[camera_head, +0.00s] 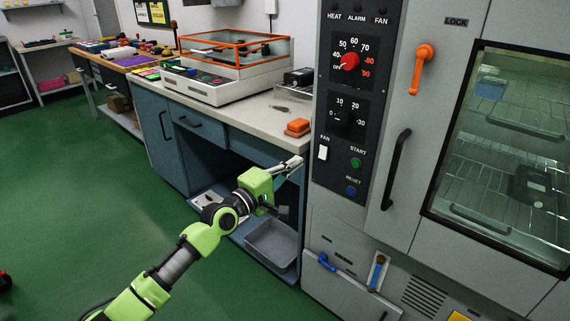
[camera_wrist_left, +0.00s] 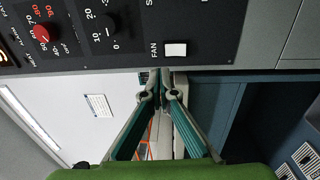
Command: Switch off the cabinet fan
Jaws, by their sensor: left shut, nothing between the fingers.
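The white fan switch (camera_head: 323,153) sits on the black control panel (camera_head: 322,112) of the grey cabinet, under the label FAN. In the left wrist view the fan switch (camera_wrist_left: 176,50) is just beyond the fingertips, beside its FAN label. Its on or off position is too small to tell. My left gripper (camera_head: 297,163) is shut and empty, to the left of the switch and slightly below it in the head view. In the left wrist view its fingertips (camera_wrist_left: 162,76) meet near the panel's edge, apart from the switch. My right gripper is not in view.
A red dial (camera_head: 350,62), a black dial (camera_head: 344,116), a green start button (camera_head: 355,163) and a blue reset button (camera_head: 351,191) are near the switch. A black handle (camera_head: 396,168) and orange lock lever (camera_head: 421,68) stick out. A counter (camera_head: 262,113) stands left.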

